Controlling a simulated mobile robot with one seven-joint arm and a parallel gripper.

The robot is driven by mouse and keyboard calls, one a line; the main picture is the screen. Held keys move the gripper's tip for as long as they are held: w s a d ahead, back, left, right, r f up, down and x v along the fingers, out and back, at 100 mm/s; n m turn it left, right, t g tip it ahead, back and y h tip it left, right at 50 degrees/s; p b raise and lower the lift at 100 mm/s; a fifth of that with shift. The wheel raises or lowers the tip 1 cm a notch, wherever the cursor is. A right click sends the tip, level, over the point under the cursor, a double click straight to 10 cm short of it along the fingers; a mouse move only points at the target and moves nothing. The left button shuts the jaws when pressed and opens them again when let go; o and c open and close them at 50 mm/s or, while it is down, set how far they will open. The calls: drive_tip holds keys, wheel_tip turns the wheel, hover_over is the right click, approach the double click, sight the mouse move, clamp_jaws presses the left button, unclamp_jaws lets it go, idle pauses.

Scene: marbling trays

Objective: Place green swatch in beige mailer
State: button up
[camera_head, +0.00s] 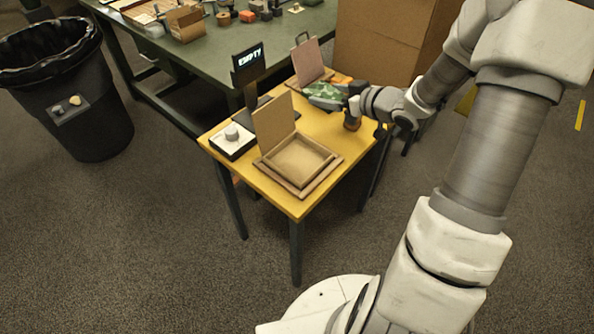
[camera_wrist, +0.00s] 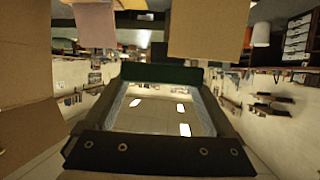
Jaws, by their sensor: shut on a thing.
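The green swatch (camera_head: 326,91) has a marbled pattern and is held out from the tip of my gripper (camera_head: 346,92), above the back right part of the yellow table. My gripper is shut on it. The beige mailer (camera_head: 312,181) sits open near the table's front, with its lid (camera_head: 273,125) standing up on the left side and its inside looking empty. The swatch is behind and right of the mailer, apart from it. In the wrist view, a dark green edge (camera_wrist: 160,73) spans the middle; I cannot tell if it is the swatch.
A white box with a knob (camera_head: 232,140) and an "EMPTY" sign (camera_head: 248,63) stand left of the mailer. A pinkish open mailer (camera_head: 307,58) is at the table's back. An amber bottle (camera_head: 352,123) stands below my gripper. A black bin (camera_head: 72,108) is far left.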

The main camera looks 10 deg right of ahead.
drive_tip(key=s+d+f+n+y+b, duration=0.15)
drive_tip(key=d+f, duration=0.25)
drive_tip(key=f, duration=0.4)
drive_tip(key=g+b, duration=0.1)
drive_tip(key=b, duration=0.4)
hover_over(302, 164)
wheel_tip(302, 164, down, 7)
drive_tip(key=shift+s+d+f, duration=0.1)
drive_tip(key=shift+f, duration=0.05)
drive_tip(key=shift+f+b, duration=0.6)
drive_tip(key=shift+f, duration=1.35)
drive_tip(key=shift+f, duration=0.25)
drive_tip(key=o, duration=1.1)
drive_tip(key=shift+c, duration=0.2)
drive_tip(key=shift+r, duration=0.1)
